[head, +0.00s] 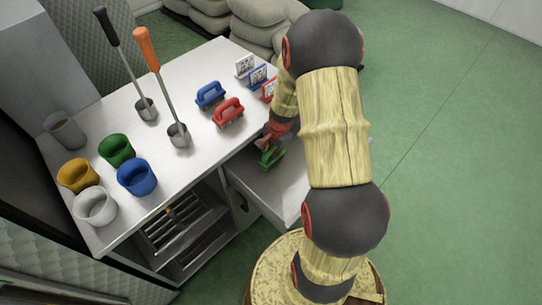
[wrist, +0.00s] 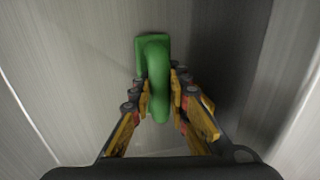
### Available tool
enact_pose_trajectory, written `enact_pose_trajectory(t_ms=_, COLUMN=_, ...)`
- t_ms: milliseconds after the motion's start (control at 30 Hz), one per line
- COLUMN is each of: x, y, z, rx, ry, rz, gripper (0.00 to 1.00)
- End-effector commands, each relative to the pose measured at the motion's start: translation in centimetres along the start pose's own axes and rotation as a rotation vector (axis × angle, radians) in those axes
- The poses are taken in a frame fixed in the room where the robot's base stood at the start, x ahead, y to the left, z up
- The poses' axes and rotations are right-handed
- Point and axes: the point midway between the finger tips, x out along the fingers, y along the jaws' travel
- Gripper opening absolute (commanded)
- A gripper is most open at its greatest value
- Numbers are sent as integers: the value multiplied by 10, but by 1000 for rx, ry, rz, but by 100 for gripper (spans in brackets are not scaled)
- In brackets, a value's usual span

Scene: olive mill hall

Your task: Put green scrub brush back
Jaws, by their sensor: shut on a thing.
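The green scrub brush (head: 272,157) is at the right side of the metal table, over or in an open drawer (head: 292,205). My gripper (head: 266,142) is around it, partly hidden by my arm. In the wrist view, my gripper (wrist: 161,92) is shut on the handle of the green brush (wrist: 153,60), with a finger on each side. Bare metal lies below it; I cannot tell whether the brush touches it. A blue brush (head: 210,95) and a red brush (head: 228,111) stand on the table top, to the upper left of my gripper.
Small picture stands in white (head: 245,66), blue (head: 258,77) and red (head: 270,90) line the table's right edge. Two long-handled ladles, black (head: 122,65) and orange (head: 160,80), and several coloured cups (head: 137,177) stand further left. The table middle near the lower edge is clear.

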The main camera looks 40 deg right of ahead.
Motion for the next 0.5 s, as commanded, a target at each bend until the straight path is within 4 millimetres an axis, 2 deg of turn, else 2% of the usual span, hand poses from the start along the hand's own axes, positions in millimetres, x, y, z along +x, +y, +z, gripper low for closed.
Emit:
enact_pose_trajectory(t_ms=33, x=11, y=3, z=0, rx=-1, ry=-1, rz=2, gripper=0)
enact_pose_trajectory(t_ms=100, x=17, y=4, z=0, rx=0, ry=0, rz=1, gripper=0)
enact_pose_trajectory(t_ms=467, x=19, y=4, z=0, rx=0, ry=1, rz=0, gripper=0)
enact_pose_trajectory(t_ms=500, x=19, y=4, z=0, rx=0, ry=0, rz=0, gripper=18)
